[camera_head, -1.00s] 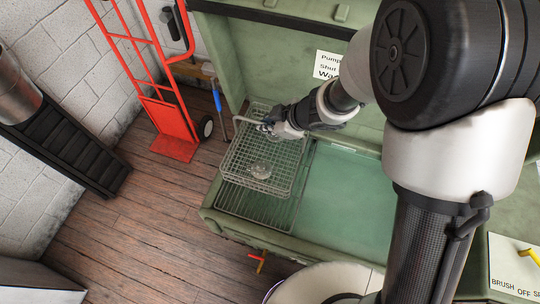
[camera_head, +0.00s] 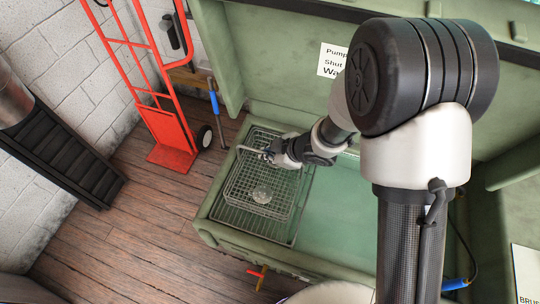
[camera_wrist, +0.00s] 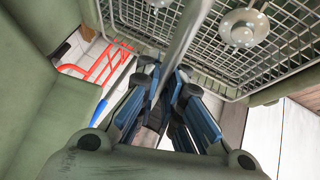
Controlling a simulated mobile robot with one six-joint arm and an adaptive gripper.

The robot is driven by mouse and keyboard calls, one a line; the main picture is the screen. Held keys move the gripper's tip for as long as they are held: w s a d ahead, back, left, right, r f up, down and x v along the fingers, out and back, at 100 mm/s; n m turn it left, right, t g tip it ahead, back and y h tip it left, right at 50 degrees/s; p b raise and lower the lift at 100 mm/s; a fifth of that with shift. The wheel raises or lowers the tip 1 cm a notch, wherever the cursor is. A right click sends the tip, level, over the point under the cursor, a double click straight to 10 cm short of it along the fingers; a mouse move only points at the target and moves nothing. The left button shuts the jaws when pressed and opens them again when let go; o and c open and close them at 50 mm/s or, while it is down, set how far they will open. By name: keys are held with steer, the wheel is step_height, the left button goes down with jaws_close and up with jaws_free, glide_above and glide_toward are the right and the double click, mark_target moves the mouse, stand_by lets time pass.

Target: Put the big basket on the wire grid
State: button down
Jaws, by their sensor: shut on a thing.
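The big basket (camera_head: 282,200) is a grey wire mesh basket with a raised handle and a round metal part (camera_head: 262,195) in it. The wire grid (camera_head: 250,228) is the rack over the left part of the green washer tank; the basket is above it and hides much of it. A strip of grid shows in front. I cannot tell whether basket and grid touch. My gripper (camera_head: 268,155) is shut on the basket's handle (camera_wrist: 186,38). In the wrist view its blue and black fingers (camera_wrist: 165,82) close around the bar, with the mesh and metal parts (camera_wrist: 243,27) beyond.
The green washer tank (camera_head: 330,225) has an open area right of the grid and a raised lid (camera_head: 280,60) behind. A red hand truck (camera_head: 172,140) stands at the left. A red-handled valve (camera_head: 258,275) sticks out in front.

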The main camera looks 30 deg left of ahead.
steer(key=shift+r, duration=0.1)
steer(key=c, duration=2.1)
jaws_free()
steer(key=shift+f, duration=0.2)
steer(key=shift+c, duration=0.2)
steer(key=o, duration=0.4)
steer(key=shift+r, duration=0.15)
steer(key=shift+d+r, duration=0.15)
steer(key=shift+r, duration=0.15)
steer(key=p+v, duration=0.4)
steer(key=v, duration=0.7)
steer(key=shift+s+d+r+p, duration=0.1)
steer(key=shift+s+d+p, duration=0.1)
steer(key=shift+p, duration=0.1)
